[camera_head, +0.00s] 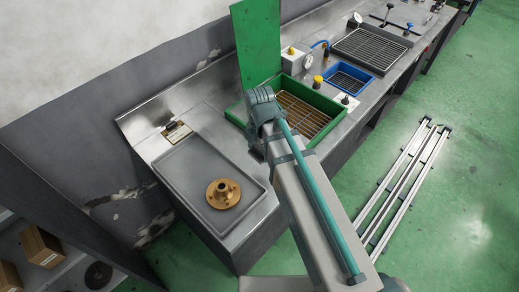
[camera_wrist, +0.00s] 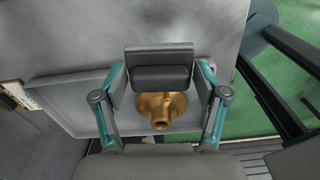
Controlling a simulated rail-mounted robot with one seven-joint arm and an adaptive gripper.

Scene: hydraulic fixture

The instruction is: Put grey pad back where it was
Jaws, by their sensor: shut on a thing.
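The grey pad (camera_wrist: 160,77) is a dark grey block seen in the wrist view. My gripper (camera_wrist: 160,68) is shut on it, with one finger at each side. Behind the pad in that view is a brass flange (camera_wrist: 161,112), partly covered by the pad. In the head view the same flange (camera_head: 223,193) sits on a grey tray (camera_head: 185,160). The pad and my fingers cannot be made out in the head view, where my arm covers part of the bench. Whether the pad touches anything below cannot be told.
A green box (camera_head: 328,139) with an upright green lid (camera_head: 257,42) stands right of the tray. Beyond it are a blue tray (camera_head: 350,78), gauges and a grated basin (camera_head: 370,50). The tray's surface around the flange is clear.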

